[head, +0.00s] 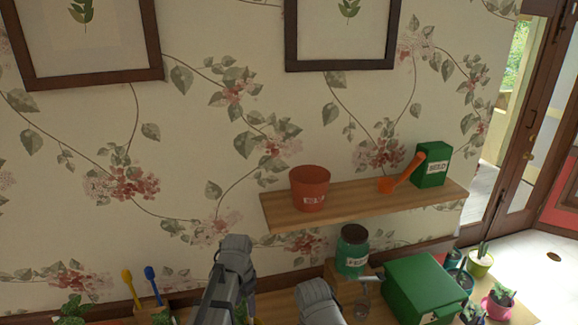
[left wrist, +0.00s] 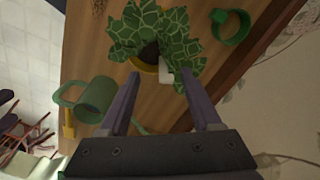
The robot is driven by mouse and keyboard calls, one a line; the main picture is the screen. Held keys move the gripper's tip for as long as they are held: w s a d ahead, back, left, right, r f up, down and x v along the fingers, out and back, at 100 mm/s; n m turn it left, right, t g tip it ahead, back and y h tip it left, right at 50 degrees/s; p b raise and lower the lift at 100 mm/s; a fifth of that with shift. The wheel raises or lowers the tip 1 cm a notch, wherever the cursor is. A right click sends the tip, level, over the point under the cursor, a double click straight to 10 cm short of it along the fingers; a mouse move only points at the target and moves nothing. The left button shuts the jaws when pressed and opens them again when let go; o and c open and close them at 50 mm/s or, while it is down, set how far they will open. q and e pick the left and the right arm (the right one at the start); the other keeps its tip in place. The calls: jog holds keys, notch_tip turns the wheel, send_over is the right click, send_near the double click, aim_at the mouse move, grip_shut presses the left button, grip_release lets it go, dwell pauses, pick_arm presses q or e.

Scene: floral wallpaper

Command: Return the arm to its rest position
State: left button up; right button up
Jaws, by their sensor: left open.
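My left gripper (left wrist: 160,88) is open in the left wrist view, with two purple-grey fingers spread apart and nothing gripped between them. A potted plant with pale-veined green leaves (left wrist: 150,28) lies beyond the fingertips. In the head view my left arm (head: 228,280) rises from the bottom edge, left of centre, and its fingers cannot be made out. A second grey arm part (head: 319,301) shows at the bottom centre. My right gripper is not seen.
The shelf (head: 365,207) holds a red pot (head: 311,188), an orange scoop (head: 402,172) and a green box (head: 433,165). Below stand a green jar (head: 352,250), a larger green box (head: 423,285) and several potted plants. A green can (left wrist: 95,100) lies near my left finger.

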pick_arm(q)
jog(key=s+a+n, duration=0.3)
jog(key=s+n, duration=0.5)
jog(key=s, duration=0.1)
jog(key=s+d+f+m+b, duration=0.1)
jog(key=s+d+f+b, duration=0.1)
jog(key=d, duration=0.3)
jog(key=s+d+f+m+y+b, duration=0.1)
jog(key=s+d+f+m+b, duration=0.1)
jog(key=d, duration=0.4)
notch_tip(320, 180, down, 2)
jog(key=s+b, duration=0.1)
jog(key=b, duration=0.1)
jog(key=shift+s+d+f+b, duration=0.15)
jog(key=shift+s+f+b, duration=0.1)
jog(key=shift+s+b, duration=0.1)
